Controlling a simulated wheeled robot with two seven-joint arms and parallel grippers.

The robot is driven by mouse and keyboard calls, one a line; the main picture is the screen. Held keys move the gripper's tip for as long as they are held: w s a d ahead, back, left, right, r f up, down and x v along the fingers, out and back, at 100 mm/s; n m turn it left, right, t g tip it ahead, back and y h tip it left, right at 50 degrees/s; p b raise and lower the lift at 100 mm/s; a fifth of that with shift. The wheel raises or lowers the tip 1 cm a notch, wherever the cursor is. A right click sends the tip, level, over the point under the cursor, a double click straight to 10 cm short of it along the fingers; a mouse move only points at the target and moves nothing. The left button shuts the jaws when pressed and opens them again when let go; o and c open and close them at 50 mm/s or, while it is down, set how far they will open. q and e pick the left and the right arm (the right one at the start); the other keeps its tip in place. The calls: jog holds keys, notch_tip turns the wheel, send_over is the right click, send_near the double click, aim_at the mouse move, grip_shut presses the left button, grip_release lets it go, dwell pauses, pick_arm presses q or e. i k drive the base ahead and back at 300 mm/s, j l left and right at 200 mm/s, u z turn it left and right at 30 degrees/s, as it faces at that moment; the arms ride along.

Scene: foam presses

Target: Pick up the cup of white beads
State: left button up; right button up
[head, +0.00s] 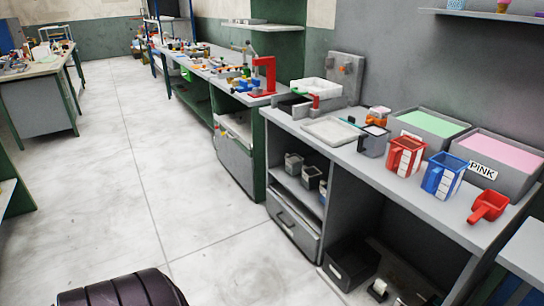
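A small dark grey cup (373,143) with a pale, whitish top stands upright on the grey workbench (352,158). It looks like the cup of white beads, but single beads are too small to tell. To its right stand a red cup (405,158) and a blue cup (443,176), both with white panels on the side; their contents are hard to make out. Neither of my grippers is in view, and nothing is touching the cups.
Behind the cups are grey bins of green (432,123) and pink material (502,152), the latter labelled PINK. A red scoop (487,207) lies at the bench's right. A white tray (330,131) lies left of the grey cup. The floor (185,200) in front is clear.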

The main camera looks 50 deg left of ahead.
aim_at(292, 163)
jog(key=j+u, duration=0.2)
jog(key=j, duration=0.4)
jog(key=j+u, duration=0.2)
jog(key=j, duration=0.35)
jog(key=j+u, duration=0.15)
jog(key=j, duration=0.45)
jog(key=i+j+u, duration=0.2)
jog(key=j, duration=0.35)
